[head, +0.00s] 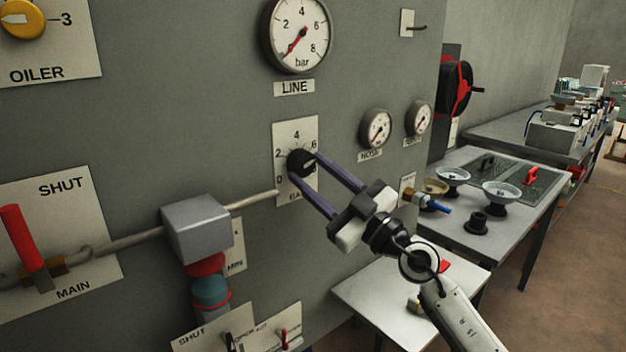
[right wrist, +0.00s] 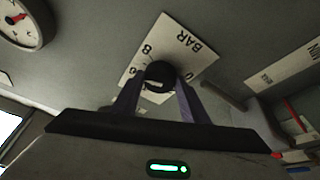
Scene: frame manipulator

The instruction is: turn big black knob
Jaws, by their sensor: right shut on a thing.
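The big black knob (head: 301,163) sits on a white dial plate (head: 310,131) marked with numbers, on the grey panel below the LINE gauge. My right gripper (head: 303,165) reaches in from the lower right, its two long purple fingers on either side of the knob and shut on it. In the right wrist view the knob (right wrist: 160,75) sits between the fingertips, and the plate (right wrist: 190,45) behind it reads BAR. The fingers hide part of the plate's scale. My left gripper is not in view.
The LINE gauge (head: 297,36) is above, with two smaller gauges to the right. A grey box (head: 197,229) on a pipe stands out from the panel at lower left, near a red MAIN lever (head: 24,238). A table (head: 530,208) with bowls stands at right.

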